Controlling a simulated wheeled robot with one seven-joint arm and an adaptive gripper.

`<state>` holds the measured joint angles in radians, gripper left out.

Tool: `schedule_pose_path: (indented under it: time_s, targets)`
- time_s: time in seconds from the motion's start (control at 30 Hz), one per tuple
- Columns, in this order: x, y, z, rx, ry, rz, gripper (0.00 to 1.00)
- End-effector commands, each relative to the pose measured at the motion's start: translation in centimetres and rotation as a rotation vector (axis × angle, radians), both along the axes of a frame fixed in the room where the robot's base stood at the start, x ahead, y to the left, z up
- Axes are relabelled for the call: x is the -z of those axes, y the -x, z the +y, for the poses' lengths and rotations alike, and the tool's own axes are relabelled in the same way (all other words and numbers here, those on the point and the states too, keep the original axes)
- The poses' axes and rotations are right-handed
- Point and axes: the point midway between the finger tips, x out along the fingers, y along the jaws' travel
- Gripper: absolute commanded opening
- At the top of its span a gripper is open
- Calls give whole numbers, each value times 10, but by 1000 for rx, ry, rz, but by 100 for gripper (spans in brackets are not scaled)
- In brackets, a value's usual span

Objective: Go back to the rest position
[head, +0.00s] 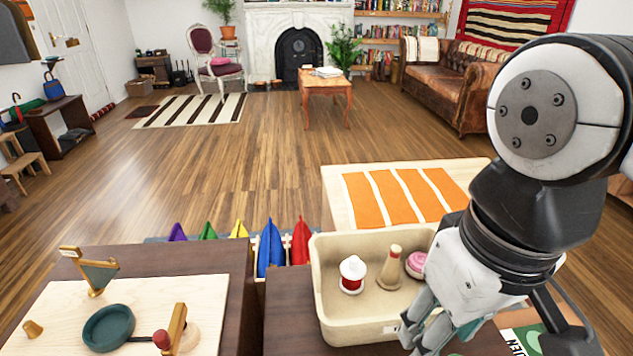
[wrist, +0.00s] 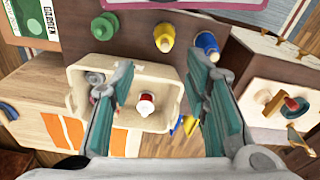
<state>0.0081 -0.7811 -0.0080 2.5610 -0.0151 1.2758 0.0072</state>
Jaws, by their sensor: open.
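My gripper (head: 425,325) is at the lower right of the head view, at the front right of a beige bin (head: 328,305). In the wrist view my gripper (wrist: 158,65) has its two teal-padded fingers spread wide apart, with nothing held between them. The bin (wrist: 75,84) lies beyond the fingers there, and the left finger hides part of it. The bin holds a white and red piece (head: 352,272), a wooden peg-like piece (head: 391,266) and a pink round piece (head: 416,264). The white and red piece (wrist: 145,104) shows between the fingers.
A dark table (head: 285,315) bears the bin. Green (wrist: 104,27), yellow (wrist: 164,37) and blue (wrist: 206,44) pieces stand near it in the wrist view. To the left is a pale board (head: 60,310) with a teal dish (head: 108,327). Open wooden floor (head: 250,160) lies beyond.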

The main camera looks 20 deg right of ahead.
Motion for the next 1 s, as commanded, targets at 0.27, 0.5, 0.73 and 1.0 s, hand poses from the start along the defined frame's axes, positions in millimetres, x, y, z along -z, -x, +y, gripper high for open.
schedule_pose_path:
  time_s: [0.27,0.5,0.73,1.0]
  targets:
    - [0,0,0,1,0,0,42]
    - [-29,-2,0,-1,0,-36,42]
    - [-70,-5,1,-6,0,-96,42]
    - [-140,-3,1,-14,1,-196,42]
